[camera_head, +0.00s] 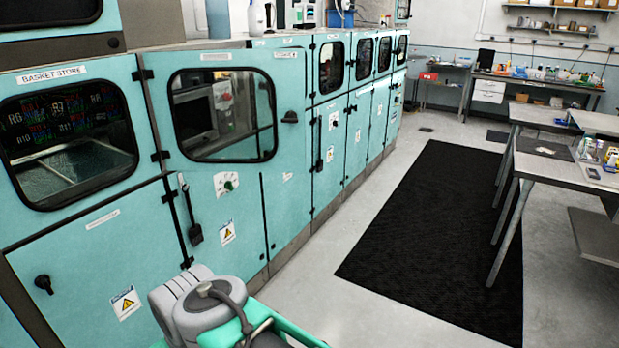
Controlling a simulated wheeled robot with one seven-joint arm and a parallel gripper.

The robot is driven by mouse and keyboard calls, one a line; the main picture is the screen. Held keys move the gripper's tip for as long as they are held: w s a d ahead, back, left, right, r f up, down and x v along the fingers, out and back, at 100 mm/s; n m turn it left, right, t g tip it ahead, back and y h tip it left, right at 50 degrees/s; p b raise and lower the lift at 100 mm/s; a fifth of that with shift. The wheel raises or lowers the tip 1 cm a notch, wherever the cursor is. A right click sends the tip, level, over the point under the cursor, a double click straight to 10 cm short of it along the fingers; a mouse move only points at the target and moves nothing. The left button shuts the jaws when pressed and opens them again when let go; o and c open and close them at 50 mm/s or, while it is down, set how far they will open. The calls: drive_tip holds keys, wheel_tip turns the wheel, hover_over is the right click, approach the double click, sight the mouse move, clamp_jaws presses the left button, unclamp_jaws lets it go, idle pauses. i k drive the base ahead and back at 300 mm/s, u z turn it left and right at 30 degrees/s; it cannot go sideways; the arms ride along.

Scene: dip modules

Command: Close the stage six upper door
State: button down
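A long row of teal machine cabinets runs along the left, with windowed upper doors. The nearest large upper door (222,172) right of the basket store has a dark-framed window, hinges on its left and a black handle (290,117) at its right. Smaller windowed upper doors (331,92) follow farther along and look flush. The small labels are too blurred to read, so I cannot tell which door is stage six. A grey and green part of my own body shows at the bottom. My gripper is not in view.
The basket store window (68,145) is at the near left, above a closed lower panel (100,270). A black floor mat (440,230) lies on clear floor beside the cabinets. Metal workbenches (560,168) stand at the right; shelves and another bench are at the back.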

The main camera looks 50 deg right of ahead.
sight(226, 112)
drive_tip(key=u, duration=0.2)
drive_tip(key=i, duration=1.1)
drive_tip(key=z, duration=0.65)
